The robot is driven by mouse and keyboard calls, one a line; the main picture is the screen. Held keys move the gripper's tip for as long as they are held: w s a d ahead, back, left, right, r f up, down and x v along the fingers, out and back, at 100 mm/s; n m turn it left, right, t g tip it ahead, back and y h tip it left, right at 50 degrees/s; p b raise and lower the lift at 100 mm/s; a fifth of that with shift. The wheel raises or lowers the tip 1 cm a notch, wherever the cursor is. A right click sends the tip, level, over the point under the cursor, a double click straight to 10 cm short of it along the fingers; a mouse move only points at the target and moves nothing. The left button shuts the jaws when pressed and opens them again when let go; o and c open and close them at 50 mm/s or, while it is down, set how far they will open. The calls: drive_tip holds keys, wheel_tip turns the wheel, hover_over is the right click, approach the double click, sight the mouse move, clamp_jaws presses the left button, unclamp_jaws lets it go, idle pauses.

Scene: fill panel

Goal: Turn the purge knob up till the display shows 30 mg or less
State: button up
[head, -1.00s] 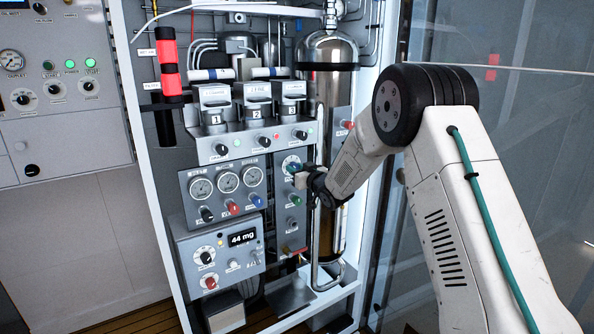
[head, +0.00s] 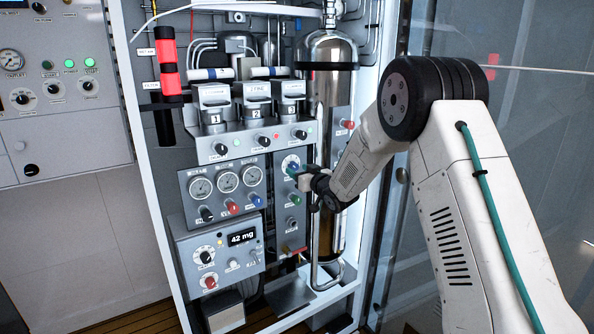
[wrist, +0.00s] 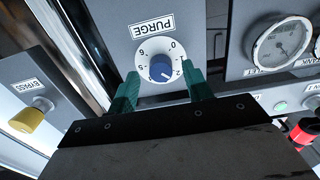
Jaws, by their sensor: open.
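The purge knob (wrist: 161,68) is blue on a white numbered dial, under an upside-down PURGE label in the wrist view. In the head view its dial (head: 290,162) shows just above my gripper. The display (head: 242,237) on the lower grey box reads 42 mg. My gripper (wrist: 160,73) is open, with one teal finger to the left of the knob and one to the right. A gap shows between each finger and the knob. In the head view my gripper (head: 305,180) is small and partly hides the panel around the knob.
A yellow bypass knob (wrist: 30,118) is at the left in the wrist view. A green knob (head: 295,200) sits below the purge dial. Round gauges (head: 228,181) are to its left, and a steel cylinder (head: 331,90) stands close on the right.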

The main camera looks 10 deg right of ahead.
drive_tip(key=v, duration=0.5)
drive_tip(key=shift+s+d, duration=0.15)
drive_tip(key=shift+s, duration=0.15)
